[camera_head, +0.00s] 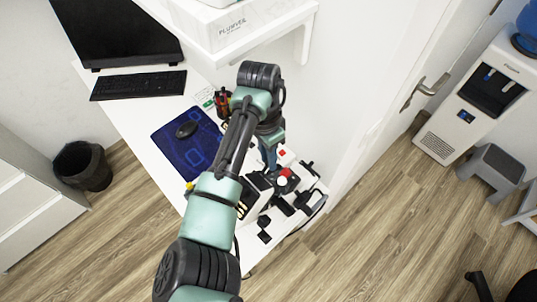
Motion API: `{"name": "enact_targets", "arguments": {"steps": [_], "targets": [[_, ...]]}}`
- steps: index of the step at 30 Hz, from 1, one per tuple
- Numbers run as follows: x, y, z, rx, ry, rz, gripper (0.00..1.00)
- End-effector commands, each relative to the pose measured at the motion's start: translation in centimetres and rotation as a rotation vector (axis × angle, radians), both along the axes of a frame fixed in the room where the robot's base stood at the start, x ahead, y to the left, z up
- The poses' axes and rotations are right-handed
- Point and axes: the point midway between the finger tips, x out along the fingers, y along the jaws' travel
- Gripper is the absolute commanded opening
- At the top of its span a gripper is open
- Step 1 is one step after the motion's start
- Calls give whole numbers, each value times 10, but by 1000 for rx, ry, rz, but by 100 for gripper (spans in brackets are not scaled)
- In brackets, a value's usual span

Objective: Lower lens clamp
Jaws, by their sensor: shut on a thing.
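My gripper (271,162) points down at the near right end of the white desk, beside a black, red and white instrument (284,184). It is shut on a small part of this instrument, apparently the lens clamp. The fingertips and the held part are small and partly hidden by my arm, so the exact grip and the clamp's height cannot be told. The instrument has a red piece, a round white piece and black arms. My arm reaches up from the bottom of the view and bends down over the desk.
A blue mat (178,150) with a mouse (187,130), a keyboard (138,85) and a monitor (115,35) lie left of my arm. A reddish-brown bottle (222,102) stands close to my arm. A white shelf (262,45) overhangs the back.

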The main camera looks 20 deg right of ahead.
Motion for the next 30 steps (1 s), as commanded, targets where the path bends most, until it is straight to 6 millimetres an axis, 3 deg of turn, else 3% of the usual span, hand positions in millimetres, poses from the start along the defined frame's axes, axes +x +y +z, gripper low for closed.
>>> {"name": "enact_targets", "arguments": {"steps": [11,20,21,25,30], "targets": [[7,-19,-23,-2,-1,-2,0],[8,-20,-20,-2,-1,0,0],[8,-20,-20,-2,-1,0,27],[8,-20,-21,-2,-1,0,51],[8,-20,-21,-1,0,0,52]]}}
